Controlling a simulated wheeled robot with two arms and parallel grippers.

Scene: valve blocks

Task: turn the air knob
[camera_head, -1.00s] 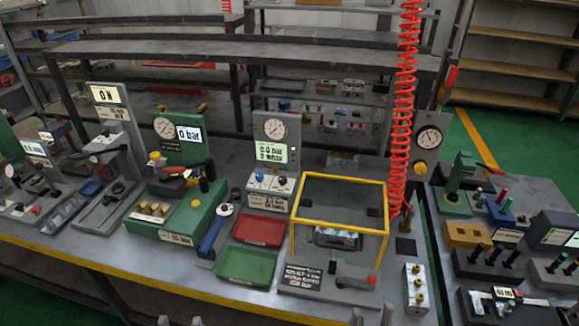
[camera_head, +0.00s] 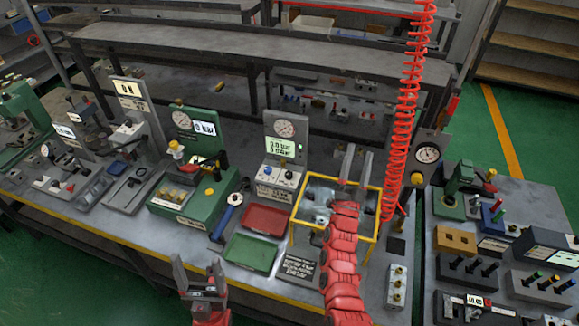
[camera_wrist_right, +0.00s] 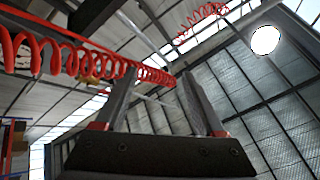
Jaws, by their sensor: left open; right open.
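A yellow knob (camera_head: 417,179) sits below a round gauge (camera_head: 428,154) on a grey upright panel at the right end of the main bench. My right gripper (camera_head: 357,152) is open and empty above the yellow-framed box, to the left of that knob and apart from it. In the right wrist view its two fingers (camera_wrist_right: 160,78) stand apart and point up at the roof; the knob does not show there. My left gripper (camera_head: 197,266) is open and empty at the bench's front edge, far from the knob.
A red coiled hose (camera_head: 404,110) hangs between my right gripper and the knob; it also crosses the right wrist view (camera_wrist_right: 90,62). The yellow-framed box (camera_head: 376,218) stands under my right arm. Red (camera_head: 266,220) and green (camera_head: 250,253) trays lie to the left.

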